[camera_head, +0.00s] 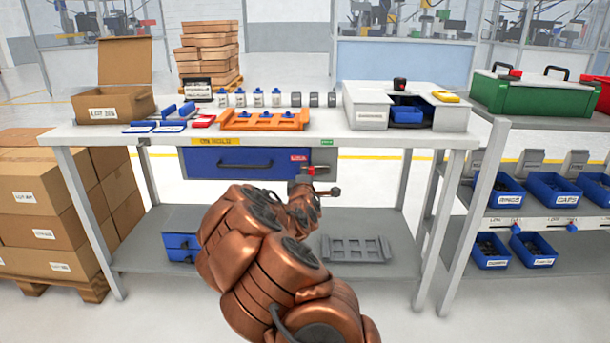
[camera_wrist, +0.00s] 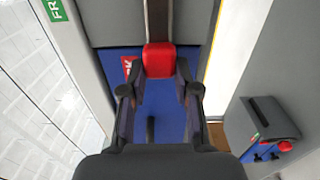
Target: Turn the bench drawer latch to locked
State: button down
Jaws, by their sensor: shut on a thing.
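The blue bench drawer (camera_head: 235,162) is closed under the tabletop. Its latch has a red grip (camera_head: 309,170), near a small red label (camera_head: 299,158) at the drawer's right end. In the wrist view the red latch grip (camera_wrist: 158,58) sits between the two fingers of my gripper (camera_wrist: 158,72), which is shut on it. A dark bar runs from the grip toward the top of that view. The red label (camera_wrist: 127,66) is partly hidden by the left finger. In the head view my copper arm reaches up to the latch, and the fingers are small and partly hidden.
The white bench (camera_head: 220,139) carries a cardboard box (camera_head: 112,100), an orange fixture (camera_head: 262,120) and a grey unit (camera_head: 365,101). A shelf with blue bins (camera_head: 490,258) stands at the right. Stacked boxes (camera_head: 45,195) stand at the left. A grey rack (camera_head: 355,249) lies on the lower shelf.

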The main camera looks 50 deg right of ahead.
jog(key=c, duration=0.8)
grip_release()
jog(key=shift+c, duration=0.2)
jog(key=shift+a, duration=0.15)
jog(key=v, duration=0.7)
jog(key=shift+s+a, duration=0.1)
